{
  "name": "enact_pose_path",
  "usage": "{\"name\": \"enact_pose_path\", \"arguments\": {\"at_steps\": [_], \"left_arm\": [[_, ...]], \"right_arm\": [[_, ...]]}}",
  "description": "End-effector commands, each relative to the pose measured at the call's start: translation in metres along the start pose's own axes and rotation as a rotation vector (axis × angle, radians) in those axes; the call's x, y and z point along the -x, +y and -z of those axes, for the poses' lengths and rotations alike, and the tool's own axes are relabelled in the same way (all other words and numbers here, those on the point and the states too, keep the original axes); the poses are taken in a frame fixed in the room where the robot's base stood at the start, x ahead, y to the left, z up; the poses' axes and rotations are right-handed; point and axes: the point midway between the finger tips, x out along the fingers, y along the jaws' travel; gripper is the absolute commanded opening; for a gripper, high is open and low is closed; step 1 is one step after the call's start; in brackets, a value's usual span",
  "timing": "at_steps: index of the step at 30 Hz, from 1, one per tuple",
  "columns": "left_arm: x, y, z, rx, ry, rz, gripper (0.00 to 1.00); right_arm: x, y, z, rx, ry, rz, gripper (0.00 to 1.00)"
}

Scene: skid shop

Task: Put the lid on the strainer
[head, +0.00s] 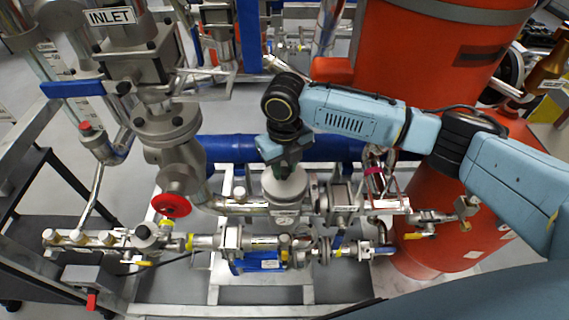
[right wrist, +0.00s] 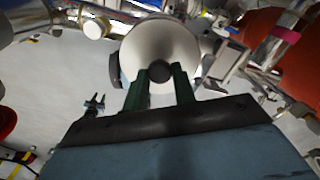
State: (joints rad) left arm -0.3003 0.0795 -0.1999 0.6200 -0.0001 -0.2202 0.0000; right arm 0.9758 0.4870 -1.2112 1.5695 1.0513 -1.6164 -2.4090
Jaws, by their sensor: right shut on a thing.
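My right gripper (head: 287,160) points down over the strainer (head: 285,207), a silvery round housing in the pipework at the centre of the head view. In the right wrist view its two green fingers (right wrist: 160,82) are shut on a dark round knob (right wrist: 160,70). The knob stands at the near side of a pale round surface, which looks like the lid (right wrist: 160,42). In the head view the gripper hides much of the strainer's top, and I cannot tell whether the lid is seated or just above it. My left gripper is not in view.
A blue horizontal pipe (head: 225,148) runs behind. A big orange tank (head: 420,60) stands at right. Small pipes and valves crowd the front.

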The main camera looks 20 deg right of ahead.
Motion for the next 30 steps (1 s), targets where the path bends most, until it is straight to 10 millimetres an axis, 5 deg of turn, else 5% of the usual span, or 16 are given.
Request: {"name": "enact_pose_path", "arguments": {"at_steps": [30], "left_arm": [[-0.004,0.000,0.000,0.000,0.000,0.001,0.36]], "right_arm": [[-0.016,0.000,0.000,0.000,-0.001,0.000,0.11]]}}
